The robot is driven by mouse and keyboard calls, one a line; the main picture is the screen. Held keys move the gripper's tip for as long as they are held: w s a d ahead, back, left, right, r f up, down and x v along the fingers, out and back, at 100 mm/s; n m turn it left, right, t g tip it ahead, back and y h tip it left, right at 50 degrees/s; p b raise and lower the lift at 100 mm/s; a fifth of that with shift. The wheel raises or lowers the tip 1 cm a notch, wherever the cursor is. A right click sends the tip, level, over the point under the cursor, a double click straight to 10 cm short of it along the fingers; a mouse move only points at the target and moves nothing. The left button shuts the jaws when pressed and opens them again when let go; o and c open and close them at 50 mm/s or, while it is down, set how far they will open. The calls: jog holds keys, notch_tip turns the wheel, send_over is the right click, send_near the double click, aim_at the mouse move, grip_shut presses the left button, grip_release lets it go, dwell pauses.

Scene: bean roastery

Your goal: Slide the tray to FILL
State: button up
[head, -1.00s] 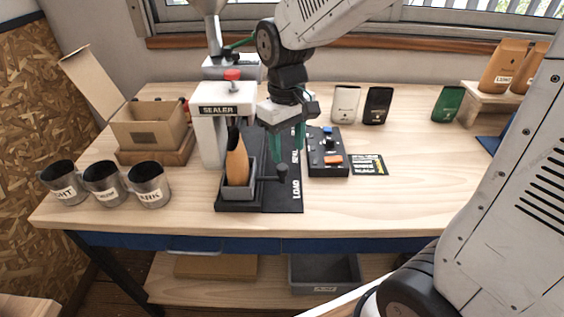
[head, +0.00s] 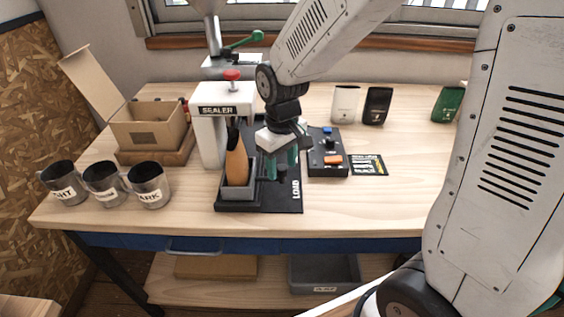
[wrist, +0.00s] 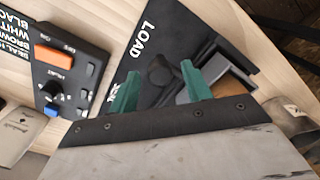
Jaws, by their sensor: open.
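The small grey tray (head: 238,193) sits at the LOAD end of a black base plate (head: 292,203), with an upright brown bag (head: 237,161) in it. The tray also shows in the wrist view (wrist: 236,80), partly hidden by a finger. A dark round knob (wrist: 159,71) stands beside the tray. My gripper (head: 281,170) is open, low over the plate to the right of the tray. Its green fingers show on either side of the knob in the wrist view (wrist: 160,88). Contact with the knob cannot be told. The FILL lettering is hidden behind my gripper in the head view.
The white SEALER (head: 218,112) stands behind the tray. A black control box (head: 327,160) with an orange button is right of the plate. Several metal cups (head: 104,184) and an open carton (head: 148,130) stand to the left. The table's front right is clear.

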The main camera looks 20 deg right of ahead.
grip_shut()
jog(key=w+d, duration=0.2)
jog(key=w, duration=0.4)
jog(key=w+d, duration=0.3)
jog(key=w, duration=0.4)
jog(key=w+d, duration=0.3)
jog(key=w, duration=0.4)
jog(key=shift+w+d, duration=0.2)
grip_release()
jog(key=shift+r, duration=0.1)
notch_tip(320, 180, up, 8)
